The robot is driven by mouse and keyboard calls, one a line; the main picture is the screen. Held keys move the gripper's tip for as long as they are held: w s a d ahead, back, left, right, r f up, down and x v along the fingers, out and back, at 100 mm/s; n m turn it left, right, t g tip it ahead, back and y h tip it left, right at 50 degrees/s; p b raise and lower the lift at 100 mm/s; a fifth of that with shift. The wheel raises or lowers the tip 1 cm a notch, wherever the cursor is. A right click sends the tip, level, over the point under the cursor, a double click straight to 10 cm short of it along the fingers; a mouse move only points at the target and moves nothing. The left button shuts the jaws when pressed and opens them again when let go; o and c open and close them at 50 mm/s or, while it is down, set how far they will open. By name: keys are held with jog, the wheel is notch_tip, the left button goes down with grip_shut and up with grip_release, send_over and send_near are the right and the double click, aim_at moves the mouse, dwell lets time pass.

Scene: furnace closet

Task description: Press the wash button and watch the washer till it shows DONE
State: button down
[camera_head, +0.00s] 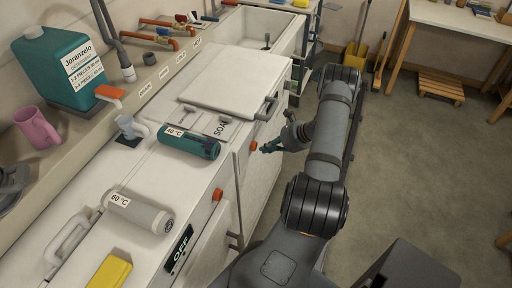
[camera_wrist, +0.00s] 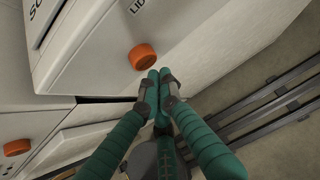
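The white washer has a dark display (camera_head: 180,246) reading OFF on its front. One orange button (camera_head: 217,194) is near that display. Another orange button (camera_head: 253,145) is farther back on the front face, below the part marked SOAK. My gripper (camera_head: 270,147) is just right of this farther button. In the wrist view the gripper's green fingertips (camera_wrist: 159,77) are together with nothing between them. They are close to an orange button (camera_wrist: 142,56); I cannot tell if they touch it. A second orange button (camera_wrist: 17,147) shows at lower left. No WASH label is readable.
A green 40 °C bottle (camera_head: 190,142), a grey 60 °C bottle (camera_head: 138,211) and a yellow sponge-like block (camera_head: 110,271) lie on top. A teal detergent jug (camera_head: 62,66) and pink mug (camera_head: 37,127) stand on the ledge. The floor at right is mostly clear.

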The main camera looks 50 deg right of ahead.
jog(key=shift+w, duration=0.1)
jog(key=shift+w+a, duration=0.15)
jog(key=shift+w, duration=0.15)
jog(key=shift+w+a+b, duration=0.25)
jog(key=shift+w+b, duration=0.15)
jog(key=shift+w, duration=0.4)
dwell(1.0)
jog(key=shift+s, duration=0.1)
jog(key=shift+s+d, duration=0.2)
jog(key=shift+s, duration=0.4)
jog(key=shift+s+d, duration=0.2)
jog(key=shift+s, duration=0.35)
jog(key=s, duration=0.1)
jog(key=s+d, duration=0.1)
jog(key=s, duration=0.2)
jog(key=shift+s+d, duration=0.3)
jog(key=shift+s, duration=0.05)
